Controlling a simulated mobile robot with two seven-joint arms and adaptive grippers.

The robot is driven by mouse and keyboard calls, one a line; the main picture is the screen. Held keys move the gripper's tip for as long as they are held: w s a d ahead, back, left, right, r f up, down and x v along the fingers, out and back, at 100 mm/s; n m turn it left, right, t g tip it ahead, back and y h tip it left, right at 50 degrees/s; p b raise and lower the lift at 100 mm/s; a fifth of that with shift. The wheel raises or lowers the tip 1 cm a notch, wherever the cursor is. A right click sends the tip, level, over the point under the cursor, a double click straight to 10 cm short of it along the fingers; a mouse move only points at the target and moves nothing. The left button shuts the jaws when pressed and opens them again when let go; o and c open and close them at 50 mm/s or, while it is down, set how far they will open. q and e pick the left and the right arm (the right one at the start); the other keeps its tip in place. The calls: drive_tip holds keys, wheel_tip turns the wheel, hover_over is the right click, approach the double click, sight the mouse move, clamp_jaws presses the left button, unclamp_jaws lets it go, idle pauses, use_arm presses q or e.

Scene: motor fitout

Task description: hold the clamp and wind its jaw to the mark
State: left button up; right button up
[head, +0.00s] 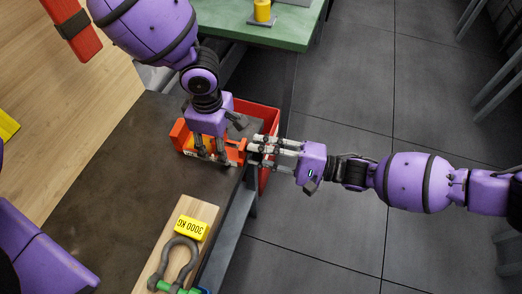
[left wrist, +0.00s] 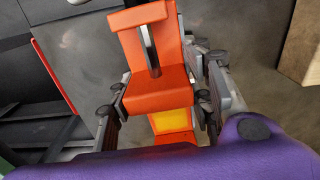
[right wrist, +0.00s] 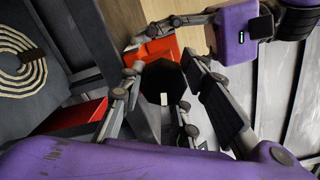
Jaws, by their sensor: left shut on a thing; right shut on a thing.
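The orange clamp (head: 181,137) lies at the edge of the dark bench top. In the left wrist view its orange body (left wrist: 150,95) shows a grey screw and a yellow patch. My left gripper (head: 214,152) reaches down from above and is shut on the clamp's body. My right gripper (head: 262,152) comes in level from the right, past the bench edge. It is shut on the clamp's black faceted knob (right wrist: 160,80), which carries a small white stripe. The clamp body (right wrist: 158,48) shows behind the knob. I cannot tell where the jaw stands against its mark.
A red bin (head: 268,122) is just behind the clamp and right gripper. A wooden board (head: 206,212) nearer me bears a grey shackle (head: 194,252) and a yellow 3000 KG block (head: 191,228). A green table (head: 290,38) stands beyond. Open tiled floor lies right.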

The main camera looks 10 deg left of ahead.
drive_tip(key=m, duration=0.6)
drive_tip(key=shift+s+f+m, duration=0.3)
drive_tip(key=shift+s+f, duration=0.05)
drive_tip(key=shift+s, duration=0.05)
drive_tip(key=m, duration=0.3)
drive_tip(key=shift+s+a+r, duration=0.25)
drive_tip(key=shift+r, duration=0.05)
drive_tip(key=shift+s+a+m+g, duration=0.1)
drive_tip(key=shift+s+m+g, duration=0.2)
drive_tip(key=shift+m, duration=0.4)
drive_tip(key=shift+w, duration=0.1)
drive_tip(key=shift+w+d, duration=0.2)
drive_tip(key=shift+d, duration=0.05)
drive_tip(key=o, duration=1)
drive_tip(key=shift+m, duration=0.3)
drive_tip(key=shift+o, duration=0.3)
drive_tip(key=shift+w+d, duration=0.1)
drive_tip(key=shift+w, duration=0.1)
drive_tip(key=shift+w, duration=0.1)
drive_tip(key=d, duration=0.7)
drive_tip(key=shift+s+d, duration=0.25)
drive_tip(key=shift+s, duration=0.1)
